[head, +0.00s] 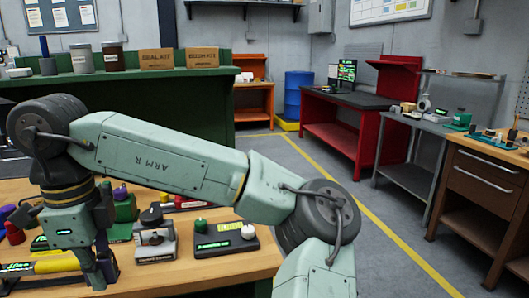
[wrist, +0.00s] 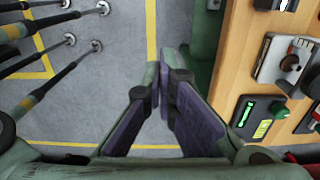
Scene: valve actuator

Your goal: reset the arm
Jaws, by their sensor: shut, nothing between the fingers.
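My arm (head: 165,157) reaches across the head view from the lower right to a joint at the upper left, then bends down. My gripper (head: 101,270) hangs pointing down at the lower left, in front of the wooden workbench (head: 262,262). In the wrist view my gripper (wrist: 165,95) shows two fingers with purple inner pads, drawn close together with nothing held. Grey floor (wrist: 110,120) lies behind the fingers, and the bench edge is to their right.
On the bench stand a grey device (head: 155,242) and a dark box with a green display (head: 212,244). Behind is a green counter (head: 180,97) with jars and cartons. A red bench (head: 335,140) and open floor lie to the right. Dark rods (wrist: 45,55) show at the wrist view's left.

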